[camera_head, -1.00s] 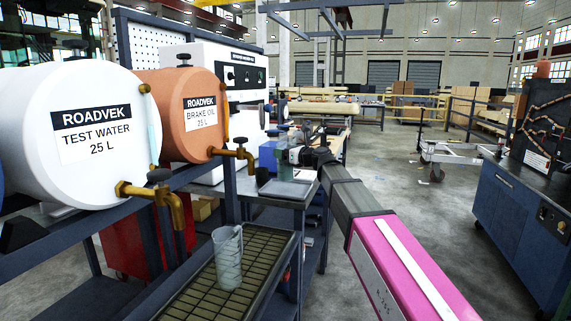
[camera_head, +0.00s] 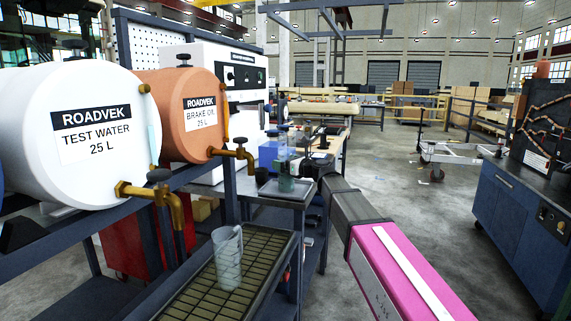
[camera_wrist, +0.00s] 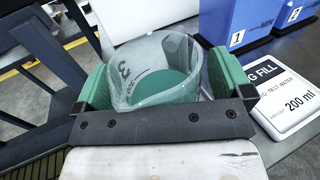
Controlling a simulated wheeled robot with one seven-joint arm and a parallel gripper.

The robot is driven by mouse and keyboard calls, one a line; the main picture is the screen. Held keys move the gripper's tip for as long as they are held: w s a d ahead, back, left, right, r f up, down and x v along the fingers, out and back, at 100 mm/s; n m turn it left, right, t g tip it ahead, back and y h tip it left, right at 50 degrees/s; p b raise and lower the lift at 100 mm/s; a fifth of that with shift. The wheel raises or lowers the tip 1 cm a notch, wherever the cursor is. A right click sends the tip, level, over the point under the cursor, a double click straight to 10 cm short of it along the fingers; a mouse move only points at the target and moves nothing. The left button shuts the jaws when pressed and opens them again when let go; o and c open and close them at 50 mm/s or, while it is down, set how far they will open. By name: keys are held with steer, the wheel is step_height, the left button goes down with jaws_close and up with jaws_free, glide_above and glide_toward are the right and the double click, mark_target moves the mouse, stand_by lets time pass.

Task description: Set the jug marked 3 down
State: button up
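The jug marked 3 (camera_wrist: 150,62) is clear plastic with green liquid in it and shows close up in the wrist view. My gripper (camera_wrist: 163,74) has its green finger pads on both sides of the jug, seemingly touching, so it looks shut on it. In the head view the jug (camera_head: 287,180) stands upright at the grey tray (camera_head: 268,190) on the trolley end. Its base is hidden in the wrist view, and I cannot tell whether it rests on the tray.
A second clear jug (camera_head: 228,262) stands on the drip grating (camera_head: 190,296) under the brass taps. A sign reading 200 ml (camera_wrist: 291,97) lies right of my gripper in the wrist view, below blue boxes marked 1 (camera_wrist: 238,22) and 2 (camera_wrist: 296,8).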

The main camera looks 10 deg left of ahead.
steer(key=v, duration=1.2)
stand_by(0.3)
